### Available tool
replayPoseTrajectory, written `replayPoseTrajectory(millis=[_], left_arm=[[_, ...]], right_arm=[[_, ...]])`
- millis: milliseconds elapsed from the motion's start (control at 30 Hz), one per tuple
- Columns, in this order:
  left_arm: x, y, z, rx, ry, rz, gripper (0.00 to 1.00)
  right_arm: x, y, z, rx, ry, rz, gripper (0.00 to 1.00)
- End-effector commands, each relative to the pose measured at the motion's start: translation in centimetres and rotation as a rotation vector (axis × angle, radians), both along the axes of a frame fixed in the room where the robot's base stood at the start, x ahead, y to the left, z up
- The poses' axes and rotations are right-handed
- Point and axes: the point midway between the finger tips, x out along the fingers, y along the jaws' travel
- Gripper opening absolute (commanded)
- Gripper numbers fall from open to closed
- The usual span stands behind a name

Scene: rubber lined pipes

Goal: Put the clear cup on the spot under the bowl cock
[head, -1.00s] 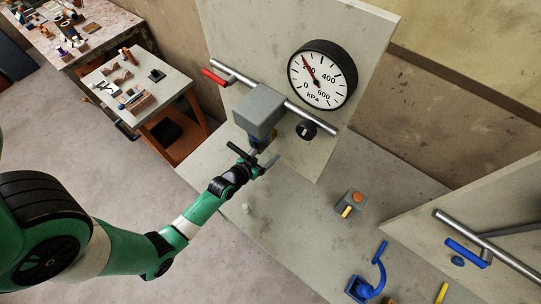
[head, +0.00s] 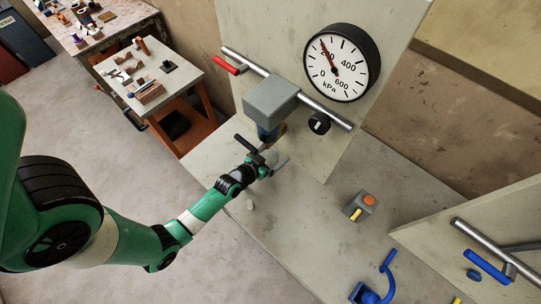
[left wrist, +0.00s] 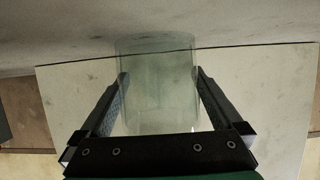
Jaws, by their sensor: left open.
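The clear cup (left wrist: 158,85) is see-through and stands between the two fingers of my left gripper (left wrist: 160,78) in the left wrist view. The fingers are open, one at each side of the cup; I cannot tell whether they touch it. The cup cannot be made out there. The cock and the spot under it are largely hidden by the gripper and bowl. My right gripper is not in view.
An upright panel (head: 340,135) carries a pressure gauge (head: 342,66), a pipe with a red lever (head: 227,67) and a black knob (head: 318,123). A grey block with an orange button (head: 369,200) and a blue curved part (head: 372,290) stand on the bench to the right.

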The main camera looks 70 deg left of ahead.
Motion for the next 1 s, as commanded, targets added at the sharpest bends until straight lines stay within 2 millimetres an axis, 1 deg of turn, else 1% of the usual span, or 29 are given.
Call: replayPoseTrajectory(millis=[33, 100, 167, 400, 500, 567, 700, 1000], left_arm=[[0.0, 0.0, 0.6, 0.0, 0.0, 0.0, 1.0], [-0.9, -0.4, 0.6, -0.002, 0.002, 0.0, 1.0], [-1.8, -0.9, 1.1, -0.002, 0.002, 0.0, 1.0], [-6.7, -3.4, 3.3, -0.002, 0.002, 0.001, 1.0], [-8.4, -4.2, 4.0, -0.002, 0.002, 0.001, 1.0], [-9.1, -4.5, 4.3, -0.001, 0.002, 0.002, 1.0], [-9.9, -5.0, 4.8, 0.001, 0.0, 0.0, 1.0], [-9.9, -5.0, 4.9, 0.0, 0.0, 0.0, 1.0]], right_arm=[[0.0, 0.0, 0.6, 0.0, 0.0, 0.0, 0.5], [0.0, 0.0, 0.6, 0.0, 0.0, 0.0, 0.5], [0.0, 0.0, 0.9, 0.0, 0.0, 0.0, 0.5], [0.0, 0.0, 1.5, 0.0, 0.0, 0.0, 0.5], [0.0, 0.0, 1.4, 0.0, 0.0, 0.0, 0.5], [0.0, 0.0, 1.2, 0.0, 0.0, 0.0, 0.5], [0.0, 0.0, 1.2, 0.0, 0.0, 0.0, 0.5], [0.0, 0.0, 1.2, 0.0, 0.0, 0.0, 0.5]])
